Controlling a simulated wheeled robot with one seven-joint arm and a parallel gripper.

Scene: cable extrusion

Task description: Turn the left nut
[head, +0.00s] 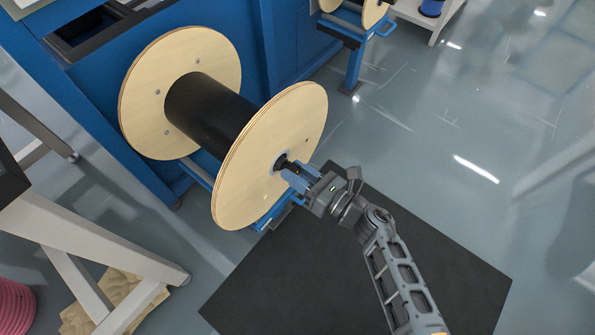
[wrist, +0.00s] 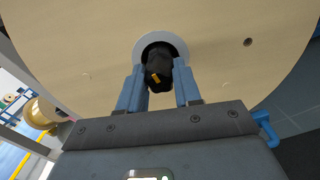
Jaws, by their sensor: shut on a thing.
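The nut (wrist: 158,68) is a black knob with a small yellow mark, at the hub of the near flange of a large cable reel (head: 306,107). In the head view the nut (head: 282,162) is small and partly covered by my gripper. My gripper (head: 290,171) reaches the hub from the lower right. In the wrist view its two blue fingers (wrist: 159,88) stand on either side of the nut, shut on it. A pale ring on the flange shows behind the nut.
The reel, wound with black cable (head: 208,110), sits on a blue stand against a blue machine (head: 95,75). A black mat (head: 420,265) lies below my arm. A white-legged table (head: 90,240) stands at the left.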

